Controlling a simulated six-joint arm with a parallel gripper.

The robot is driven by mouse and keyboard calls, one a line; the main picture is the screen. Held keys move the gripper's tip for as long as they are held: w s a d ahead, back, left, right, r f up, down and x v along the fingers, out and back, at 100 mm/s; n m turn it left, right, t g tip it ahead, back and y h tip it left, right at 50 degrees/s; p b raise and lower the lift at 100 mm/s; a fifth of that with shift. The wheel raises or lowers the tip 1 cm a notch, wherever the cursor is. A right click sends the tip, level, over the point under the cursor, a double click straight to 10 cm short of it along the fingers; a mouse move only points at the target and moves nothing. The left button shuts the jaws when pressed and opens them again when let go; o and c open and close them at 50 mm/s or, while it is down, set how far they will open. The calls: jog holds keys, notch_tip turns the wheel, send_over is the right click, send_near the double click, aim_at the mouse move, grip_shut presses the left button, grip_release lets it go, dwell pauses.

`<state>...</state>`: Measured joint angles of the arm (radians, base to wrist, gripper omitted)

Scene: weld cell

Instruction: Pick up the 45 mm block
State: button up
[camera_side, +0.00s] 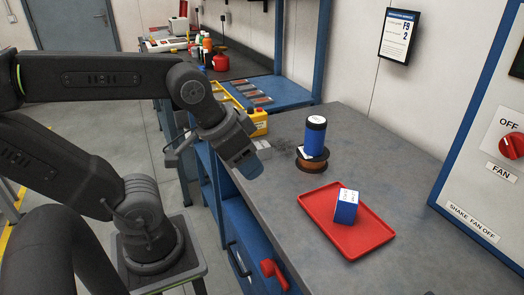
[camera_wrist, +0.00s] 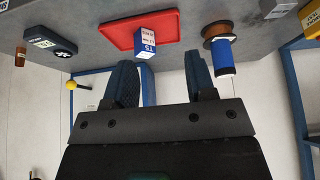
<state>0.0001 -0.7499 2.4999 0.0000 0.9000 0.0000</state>
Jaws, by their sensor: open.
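A blue block with a white top (camera_side: 345,206) sits on a red tray (camera_side: 318,212) on the grey bench. Its printed label is too small to read surely in the side view; in the wrist view the block (camera_wrist: 147,46) shows a number on its blue face that I cannot read surely. The tray (camera_wrist: 118,34) is there too. My gripper (camera_side: 245,166) hangs over the bench's left edge, left of the tray and apart from the block. In the wrist view my gripper (camera_wrist: 161,78) shows two blue fingers spread with nothing between them.
A blue canister (camera_side: 315,137) stands on a brown spool (camera_side: 312,161) behind the tray. A yellow box (camera_side: 255,122) is at the bench's back left. A red handle (camera_side: 272,272) sticks out at the front edge. Bench right of the spool is clear.

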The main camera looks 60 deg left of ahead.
jog(key=shift+o, duration=0.3)
jog(key=o, duration=0.4)
jog(key=shift+o, duration=0.2)
jog(key=n+g+y, duration=0.5)
jog(key=n, duration=1.2)
send_over(262, 145)
jog(key=d, duration=0.5)
notch_tip(262, 145, down, 4)
jog(key=x, duration=0.8)
jog(key=shift+d+f, duration=0.2)
jog(key=shift+h, duration=0.3)
jog(key=shift+s+a+x, duration=0.1)
jog(key=shift+s+x, duration=0.05)
jog(key=shift+x, duration=1.15)
jog(key=shift+s+a+x, duration=0.15)
jog(key=shift+x, duration=1.15)
